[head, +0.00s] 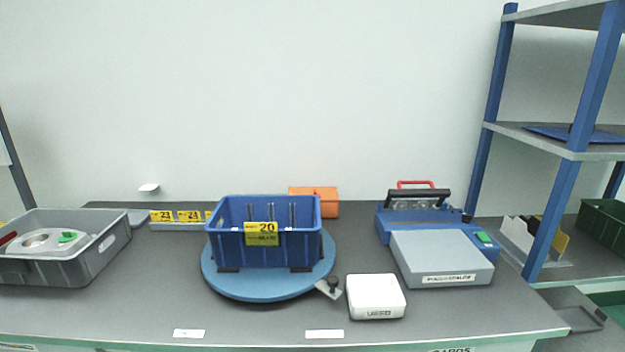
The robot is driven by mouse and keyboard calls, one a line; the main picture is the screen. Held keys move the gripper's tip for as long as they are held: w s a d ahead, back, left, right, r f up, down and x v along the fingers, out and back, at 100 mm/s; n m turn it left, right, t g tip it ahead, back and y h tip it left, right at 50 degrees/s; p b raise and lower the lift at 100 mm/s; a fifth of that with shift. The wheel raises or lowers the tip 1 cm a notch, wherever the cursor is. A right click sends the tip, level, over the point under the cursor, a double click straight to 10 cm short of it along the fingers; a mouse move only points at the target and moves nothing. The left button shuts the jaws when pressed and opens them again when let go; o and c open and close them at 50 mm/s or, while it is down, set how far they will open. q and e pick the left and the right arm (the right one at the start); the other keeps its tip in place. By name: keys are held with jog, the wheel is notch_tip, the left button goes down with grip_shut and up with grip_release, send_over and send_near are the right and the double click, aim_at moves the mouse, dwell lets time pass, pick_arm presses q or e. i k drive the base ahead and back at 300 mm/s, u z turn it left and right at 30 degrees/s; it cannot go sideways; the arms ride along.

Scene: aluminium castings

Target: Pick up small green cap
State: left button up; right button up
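A small green object (68,237), which looks like the green cap, lies at the left in the grey tray (100,258). It rests on or beside a white ring-shaped part (42,239) in that tray; I cannot tell which. The tray's front wall hides the lower part of its contents. Neither of my grippers shows in the head view.
A blue crate (230,245) labelled 20 stands on a round blue turntable (265,288) mid-table. Right of it are a white box (375,294) and a blue-grey machine (440,258). A blue-post shelf (553,220) stands far right. The front table strip is mostly clear.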

aim_at(68, 236)
jog(key=u, duration=3.6)
jog(key=i, duration=2.8)
jog(key=z, duration=3.65)
